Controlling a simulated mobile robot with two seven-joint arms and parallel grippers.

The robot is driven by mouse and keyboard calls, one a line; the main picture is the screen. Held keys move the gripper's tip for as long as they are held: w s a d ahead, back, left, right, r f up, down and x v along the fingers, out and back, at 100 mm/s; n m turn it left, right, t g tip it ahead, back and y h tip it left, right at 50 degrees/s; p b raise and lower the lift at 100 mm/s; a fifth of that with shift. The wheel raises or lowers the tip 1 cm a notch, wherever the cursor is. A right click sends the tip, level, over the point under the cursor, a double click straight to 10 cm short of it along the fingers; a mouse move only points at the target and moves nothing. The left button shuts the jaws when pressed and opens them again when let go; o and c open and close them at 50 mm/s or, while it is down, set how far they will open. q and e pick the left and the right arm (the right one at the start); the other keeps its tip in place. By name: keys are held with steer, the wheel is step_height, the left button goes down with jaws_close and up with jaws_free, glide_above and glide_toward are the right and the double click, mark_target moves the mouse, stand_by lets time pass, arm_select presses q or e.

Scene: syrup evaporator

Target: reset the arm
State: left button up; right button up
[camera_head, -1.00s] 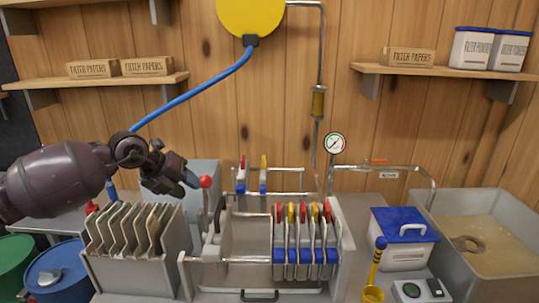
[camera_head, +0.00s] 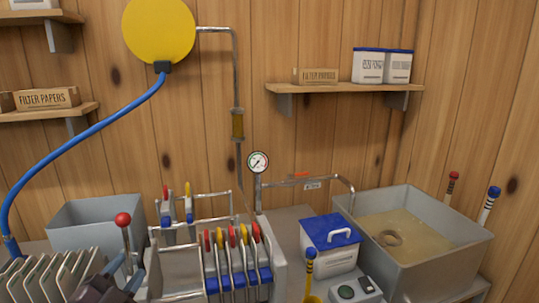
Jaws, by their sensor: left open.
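My left gripper (camera_head: 126,272) is at the bottom left of the head view, dark with blue-grey fingertips. It is open, and nothing shows between its fingers. It appears in front of the filter press, near the lever with the red knob (camera_head: 123,219) and right of the rack of upright pale plates (camera_head: 48,277). Whether it touches any of these I cannot tell. Most of my left arm is below the frame edge. My right gripper is not in view.
The filter press holds several plates (camera_head: 238,270) with coloured knobs. A blue-lidded box (camera_head: 329,244), a grey basin (camera_head: 433,262) of tan liquid and a button box (camera_head: 356,291) stand to the right. A blue hose (camera_head: 85,137) hangs at the left.

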arm_select(q)
steer(key=s+a+f+n+g+y, duration=0.4)
steer(key=s+f+n+y, duration=0.2)
steer(key=f+n+y, duration=0.25)
steer(key=s+d+f+n+g+h, duration=0.2)
steer(key=s+f+g, duration=0.4)
steer(key=s, duration=0.5)
steer(key=s+d+f+n+g+h, duration=0.1)
steer(key=s+d+f+n+g, duration=0.15)
steer(key=s+f+g, duration=0.6)
steer(key=w+f+t, duration=0.5)
steer(key=f+t, duration=0.2)
steer(key=t, duration=0.3)
steer(key=shift+w+a+h, duration=0.15)
steer(key=shift+a+h, duration=0.05)
steer(key=shift+h, duration=0.15)
steer(key=shift+f, duration=0.1)
